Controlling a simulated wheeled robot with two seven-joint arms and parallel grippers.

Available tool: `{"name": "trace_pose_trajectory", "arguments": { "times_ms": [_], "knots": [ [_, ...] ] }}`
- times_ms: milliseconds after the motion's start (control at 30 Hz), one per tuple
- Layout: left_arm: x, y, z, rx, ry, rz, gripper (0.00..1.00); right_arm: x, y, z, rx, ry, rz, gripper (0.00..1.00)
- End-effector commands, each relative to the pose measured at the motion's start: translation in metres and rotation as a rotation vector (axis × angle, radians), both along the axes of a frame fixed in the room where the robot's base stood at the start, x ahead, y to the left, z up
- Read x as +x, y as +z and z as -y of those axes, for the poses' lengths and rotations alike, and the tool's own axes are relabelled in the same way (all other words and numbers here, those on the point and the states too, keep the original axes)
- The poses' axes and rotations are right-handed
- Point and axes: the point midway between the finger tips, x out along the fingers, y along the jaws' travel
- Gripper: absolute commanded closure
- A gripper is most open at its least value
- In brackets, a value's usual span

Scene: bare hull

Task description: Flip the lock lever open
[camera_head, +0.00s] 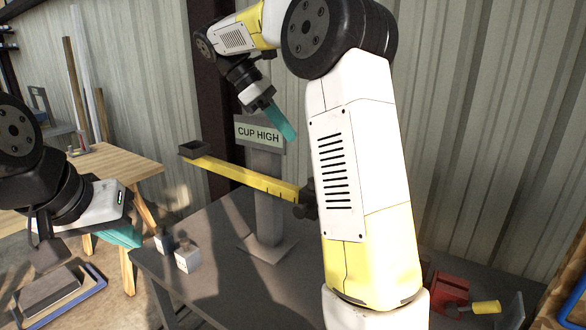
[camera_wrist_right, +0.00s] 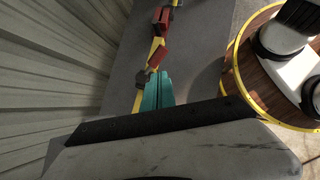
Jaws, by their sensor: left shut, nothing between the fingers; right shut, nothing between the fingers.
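A yellow beam (camera_head: 240,178) with a dark cup (camera_head: 193,149) at its left end runs to a dark joint (camera_head: 306,198) by a grey post (camera_head: 268,200). A red block (camera_head: 448,288) with a yellow handle (camera_head: 486,307) shows at the table's right end. I cannot tell which part is the lock lever. In the right wrist view, red pieces (camera_wrist_right: 157,55) lie along a yellow bar (camera_wrist_right: 149,66) ahead of my shut right gripper (camera_wrist_right: 158,80). In the head view, my right gripper (camera_head: 284,126) is empty above the beam, near the sign. My left gripper (camera_head: 122,236) is shut and empty, left of the table.
A "CUP HIGH" sign (camera_head: 259,134) tops the post on the dark table (camera_head: 215,278). Small weights (camera_head: 187,257) stand at the table's left. A wooden bench (camera_head: 110,163) is behind left, and a corrugated wall (camera_head: 470,130) behind. My right arm hides the table's middle right.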

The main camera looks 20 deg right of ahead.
Motion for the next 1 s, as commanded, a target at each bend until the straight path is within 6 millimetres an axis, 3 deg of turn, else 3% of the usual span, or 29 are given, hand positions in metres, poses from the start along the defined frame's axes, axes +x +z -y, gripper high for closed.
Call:
{"name": "trace_pose_trajectory", "arguments": {
  "times_ms": [267,800,1000],
  "knots": [
    [0.000,0.000,0.000,0.000,0.000,0.000,1.00,0.006,-0.006,0.003,-0.034,0.017,-0.050,1.00],
    [0.000,0.000,0.000,0.000,0.000,0.000,1.00,-0.017,-0.088,0.064,-0.031,0.015,-0.051,1.00],
    [0.000,0.000,0.000,0.000,0.000,0.000,1.00,-0.021,-0.104,0.077,-0.031,0.016,-0.049,1.00]
  ]
}}
